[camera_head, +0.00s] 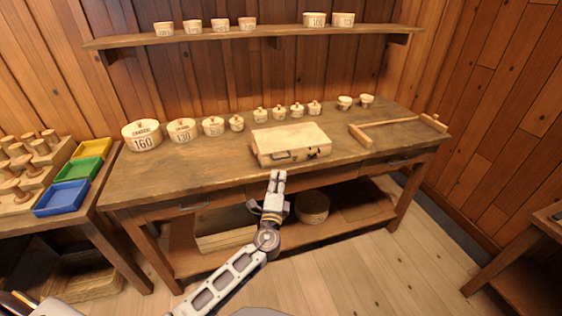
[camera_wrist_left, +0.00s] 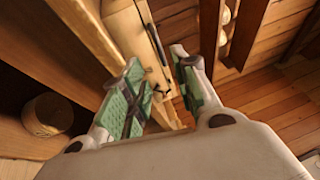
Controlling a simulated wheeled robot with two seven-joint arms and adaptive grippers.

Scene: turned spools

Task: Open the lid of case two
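A pale, flat wooden case (camera_head: 290,138) lies shut on the workbench, with a dark handle and dark fittings on its front. I cannot read a number on it. My left gripper (camera_head: 278,178) is just in front of the case, near the bench's front edge, and looks apart from it. In the left wrist view the green-padded fingers of the left gripper (camera_wrist_left: 158,66) are spread with nothing between them. The case (camera_wrist_left: 128,32) shows beyond the fingertips there. My right gripper is in neither view.
The workbench (camera_head: 180,172) holds numbered round tubs (camera_head: 142,142) and small lidded pots behind the case. A wooden bar tool (camera_head: 390,123) lies to its right. A shelf (camera_head: 260,34) with more tubs hangs above. Coloured trays (camera_head: 62,198) stand on the left table.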

